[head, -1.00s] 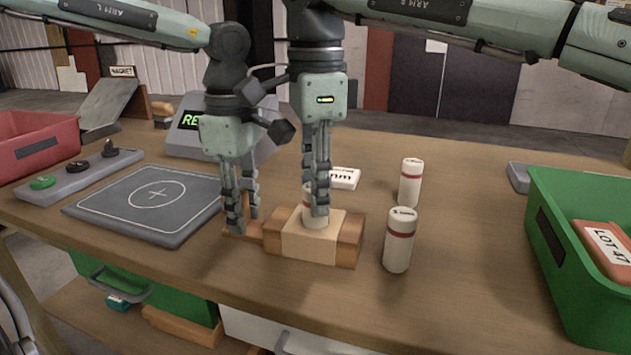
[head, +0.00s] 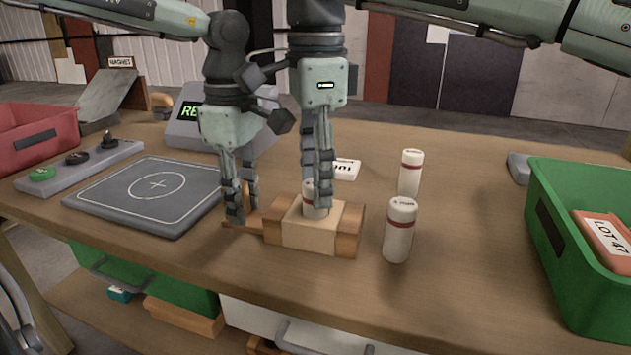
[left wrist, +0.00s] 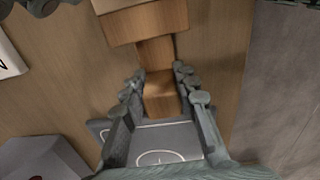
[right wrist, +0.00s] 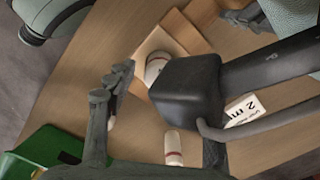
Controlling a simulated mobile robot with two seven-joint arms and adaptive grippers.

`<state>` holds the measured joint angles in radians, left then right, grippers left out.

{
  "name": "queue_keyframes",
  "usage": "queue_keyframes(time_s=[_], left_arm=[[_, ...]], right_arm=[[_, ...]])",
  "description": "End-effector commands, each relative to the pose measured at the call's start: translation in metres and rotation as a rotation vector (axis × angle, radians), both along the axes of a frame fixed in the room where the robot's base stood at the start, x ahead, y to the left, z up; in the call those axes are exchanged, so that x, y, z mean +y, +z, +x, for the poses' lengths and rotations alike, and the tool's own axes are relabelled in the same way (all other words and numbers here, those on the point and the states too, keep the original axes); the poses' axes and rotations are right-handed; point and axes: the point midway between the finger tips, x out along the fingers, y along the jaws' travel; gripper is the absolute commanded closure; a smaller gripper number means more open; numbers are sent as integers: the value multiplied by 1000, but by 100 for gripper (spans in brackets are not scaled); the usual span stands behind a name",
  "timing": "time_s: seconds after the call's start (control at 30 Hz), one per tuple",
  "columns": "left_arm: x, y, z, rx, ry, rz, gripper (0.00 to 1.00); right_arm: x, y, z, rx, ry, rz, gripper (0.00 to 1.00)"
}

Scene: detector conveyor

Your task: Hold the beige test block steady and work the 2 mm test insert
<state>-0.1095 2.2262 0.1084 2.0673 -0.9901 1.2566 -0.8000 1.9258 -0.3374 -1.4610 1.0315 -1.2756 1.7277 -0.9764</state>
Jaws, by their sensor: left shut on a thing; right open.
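The beige test block (head: 308,238) lies on the table between wooden end pieces (head: 348,230). A white insert (head: 311,210) stands upright in its top; its marking is not readable. My left gripper (head: 241,216) is shut on the narrow wooden handle at the block's left. In the left wrist view the handle (left wrist: 160,88) runs between its fingers. My right gripper (head: 318,190) is open, pointing down over the insert, with fingers around or just beside it. The right wrist view shows the insert (right wrist: 155,68) in the block, partly hidden by a dark box.
Two white red-banded cylinders stand right of the block, one near (head: 399,230), one farther back (head: 411,172). A white card (head: 346,169) lies behind the block. A green bin (head: 560,250) is at right. A grey pad (head: 150,197) and button panel (head: 80,165) are at left.

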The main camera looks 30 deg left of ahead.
Motion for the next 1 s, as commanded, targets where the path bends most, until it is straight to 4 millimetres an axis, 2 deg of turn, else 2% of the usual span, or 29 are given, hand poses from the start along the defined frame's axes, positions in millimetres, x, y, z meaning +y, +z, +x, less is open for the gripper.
queue_keyframes(time_s=[0.3,0.4,0.63,1.0], left_arm=[[0,0,0,-1,0,0,100],[0,0,0,-1,0,0,100],[0,0,0,-1,0,0,100],[0,0,0,-1,0,0,100]], right_arm=[[1,70,0,-2,-2,2,47],[0,86,0,-4,-1,-6,47],[-1,105,0,-3,-2,-1,47],[-1,108,0,-1,-1,2,47]])
